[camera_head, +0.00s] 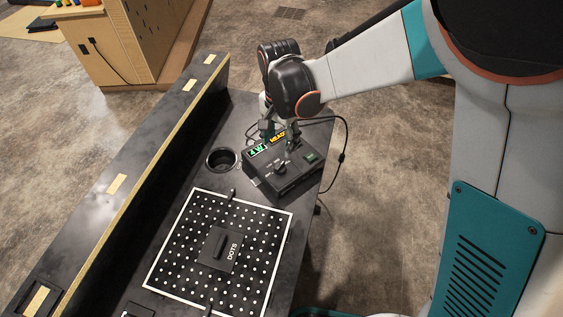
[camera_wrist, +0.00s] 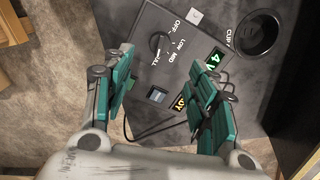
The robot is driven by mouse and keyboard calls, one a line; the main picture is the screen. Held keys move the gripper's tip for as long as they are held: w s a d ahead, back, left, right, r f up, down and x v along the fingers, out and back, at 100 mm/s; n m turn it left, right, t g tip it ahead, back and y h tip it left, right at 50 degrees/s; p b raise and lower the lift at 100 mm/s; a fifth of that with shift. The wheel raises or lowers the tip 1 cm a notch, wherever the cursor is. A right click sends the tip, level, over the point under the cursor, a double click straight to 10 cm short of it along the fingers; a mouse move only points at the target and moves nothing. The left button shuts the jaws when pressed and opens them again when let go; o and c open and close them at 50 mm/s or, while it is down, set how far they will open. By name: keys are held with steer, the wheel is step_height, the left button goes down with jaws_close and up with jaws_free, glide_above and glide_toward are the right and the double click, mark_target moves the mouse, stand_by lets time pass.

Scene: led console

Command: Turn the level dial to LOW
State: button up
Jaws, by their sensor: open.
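The black console box (camera_head: 285,178) sits at the table's right edge. Its level dial (camera_wrist: 158,42) is a round black knob, with OFF, LOW, MID and FULL printed around it in the wrist view. The dial also shows on the box top in the head view (camera_head: 280,168). I cannot tell which mark it points at. My gripper (camera_head: 280,138) is over the box's far side, pointing down. In the wrist view its teal fingers (camera_wrist: 163,75) are spread wide with nothing between them. The dial lies ahead of the fingertips, apart from them.
A lit display (camera_head: 268,143) shows green and yellow characters. A round cup recess (camera_head: 221,158), a dotted board (camera_head: 180,230) and a black DOTS block (camera_head: 220,247) are on the table. A cable (camera_head: 341,157) runs off the right edge.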

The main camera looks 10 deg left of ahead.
mark_target(280, 165)
step_height(280, 165, down, 12)
steer(key=b, duration=0.3)
steer(key=shift+r, duration=0.2)
steer(key=c, duration=1.1)
